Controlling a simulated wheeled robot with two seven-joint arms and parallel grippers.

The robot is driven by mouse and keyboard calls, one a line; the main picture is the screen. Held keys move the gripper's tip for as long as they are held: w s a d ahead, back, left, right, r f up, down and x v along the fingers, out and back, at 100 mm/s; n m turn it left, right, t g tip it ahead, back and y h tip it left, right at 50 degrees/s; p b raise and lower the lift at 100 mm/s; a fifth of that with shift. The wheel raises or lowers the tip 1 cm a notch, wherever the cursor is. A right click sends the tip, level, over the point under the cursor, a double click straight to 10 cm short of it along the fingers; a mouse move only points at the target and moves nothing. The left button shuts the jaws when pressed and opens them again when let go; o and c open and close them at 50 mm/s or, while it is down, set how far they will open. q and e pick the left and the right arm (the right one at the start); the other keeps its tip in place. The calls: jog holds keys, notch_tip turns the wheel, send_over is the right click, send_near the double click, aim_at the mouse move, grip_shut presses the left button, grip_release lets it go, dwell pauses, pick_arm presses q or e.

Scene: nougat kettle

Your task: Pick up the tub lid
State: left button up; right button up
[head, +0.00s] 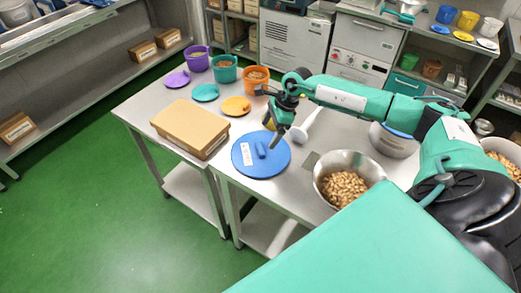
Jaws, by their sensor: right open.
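A large round blue lid (248,163) with a raised handle and a white label lies flat on the steel table (235,193), near its front edge. Smaller purple (178,79), teal (205,93) and orange (236,106) lids lie further back, in front of tubs of matching colours. My right gripper (276,140) is open and points down, just behind and above the blue lid's handle in the picture. It looks empty and apart from the lid. The height of the gap is hard to tell. My left gripper is out of view.
A cardboard box (189,127) sits left of the blue lid. A steel bowl of nuts (343,178) stands to its right, with a white-handled tool (306,127) behind. Purple (197,58), teal (225,68) and orange (255,79) tubs line the back left.

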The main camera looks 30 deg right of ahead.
aim_at(261, 147)
jog(key=shift+x, duration=0.8)
jog(key=shift+a+f+p, duration=0.35)
jog(key=shift+f+p, duration=0.1)
jog(key=shift+p, duration=0.2)
jog(key=p+x, duration=0.1)
jog(key=x, duration=0.2)
jog(key=shift+s+a+f+p, duration=0.1)
jog(key=shift+a+f+p, duration=0.05)
jog(key=shift+p, duration=0.25)
jog(key=shift+a+f, duration=0.1)
jog(key=shift+f, duration=0.45)
jog(key=c, duration=1.1)
jog(key=shift+r, duration=0.15)
